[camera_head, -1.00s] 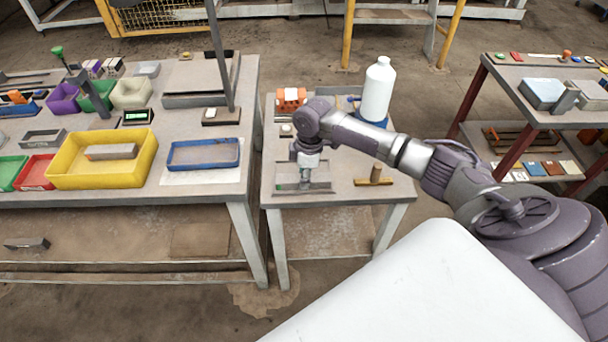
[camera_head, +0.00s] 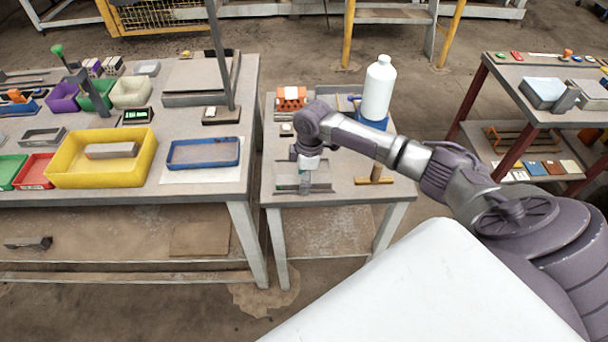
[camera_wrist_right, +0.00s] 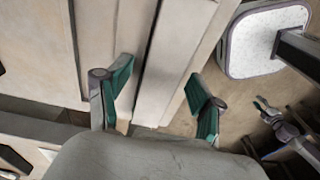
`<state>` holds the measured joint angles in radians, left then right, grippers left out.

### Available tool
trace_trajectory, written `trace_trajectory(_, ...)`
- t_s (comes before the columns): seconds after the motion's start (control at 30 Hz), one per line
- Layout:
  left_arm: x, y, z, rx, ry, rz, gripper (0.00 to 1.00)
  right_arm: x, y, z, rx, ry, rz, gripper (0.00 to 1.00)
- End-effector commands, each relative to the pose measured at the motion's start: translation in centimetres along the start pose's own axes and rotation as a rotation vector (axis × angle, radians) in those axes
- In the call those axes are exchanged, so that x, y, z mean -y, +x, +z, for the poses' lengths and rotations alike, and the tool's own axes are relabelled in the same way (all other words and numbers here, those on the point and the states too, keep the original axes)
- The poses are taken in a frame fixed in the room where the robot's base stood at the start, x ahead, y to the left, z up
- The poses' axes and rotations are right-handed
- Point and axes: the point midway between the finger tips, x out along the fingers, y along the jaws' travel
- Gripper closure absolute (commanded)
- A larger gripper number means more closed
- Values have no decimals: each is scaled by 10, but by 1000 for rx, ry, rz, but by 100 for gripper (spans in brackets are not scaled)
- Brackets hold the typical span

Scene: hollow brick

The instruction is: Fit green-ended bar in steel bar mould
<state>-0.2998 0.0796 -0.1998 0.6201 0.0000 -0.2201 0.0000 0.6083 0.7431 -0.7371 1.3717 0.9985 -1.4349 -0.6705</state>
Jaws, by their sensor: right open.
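The steel bar mould (camera_head: 320,187) is a grey, shallow, long form on the small table. My right gripper (camera_head: 305,187) is over its left half, pointing down, with its fingers spread. In the right wrist view my right gripper (camera_wrist_right: 155,95) shows two teal-padded fingers apart, with nothing clamped between them. Long pale strips with a narrow dark gap run beneath the fingers; I cannot tell which part is mould and which is bar.
On the small table (camera_head: 345,200) stand an orange block (camera_head: 291,97), a white bottle (camera_head: 378,90) and a wooden-handled tool (camera_head: 376,180). The bench at left holds a yellow tray (camera_head: 65,178) and a blue tray (camera_head: 202,154). A gap of floor separates the table from the right-hand rack.

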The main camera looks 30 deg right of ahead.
Motion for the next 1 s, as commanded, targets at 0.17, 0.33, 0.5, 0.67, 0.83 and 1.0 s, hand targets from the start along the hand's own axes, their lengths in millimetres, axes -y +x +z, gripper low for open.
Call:
trace_trajectory(0.17,3,0,1,1,1,-3,60,-1,-7,1,1,1,1,34)
trace_trajectory(0.33,2,0,1,1,1,-2,60,-1,-36,0,-1,-1,4,34)
trace_trajectory(0.5,1,0,0,1,1,-1,60,-2,-74,0,-1,0,3,34)
trace_trajectory(0.67,0,0,0,0,0,0,60,-1,-102,0,-1,-1,2,34)
trace_trajectory(0.83,0,0,0,0,0,0,60,-1,-117,0,0,1,0,34)
trace_trajectory(1.0,0,0,0,0,0,0,60,0,-120,0,0,1,-1,34)
